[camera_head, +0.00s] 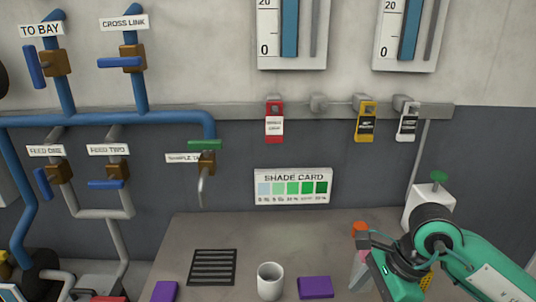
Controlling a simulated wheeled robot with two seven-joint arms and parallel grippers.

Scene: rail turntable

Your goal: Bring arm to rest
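My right arm (490,262), green with a dark joint, comes in from the right edge over the right part of the table (220,228). My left gripper is not in view.
A white cup (270,281), purple blocks (315,287) (165,291) and a black grate (212,267) are on the table. A white dispenser (430,205) stands behind my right arm. Blue pipes with valves (55,62) line the left wall. A shade card (292,187) is behind the table.

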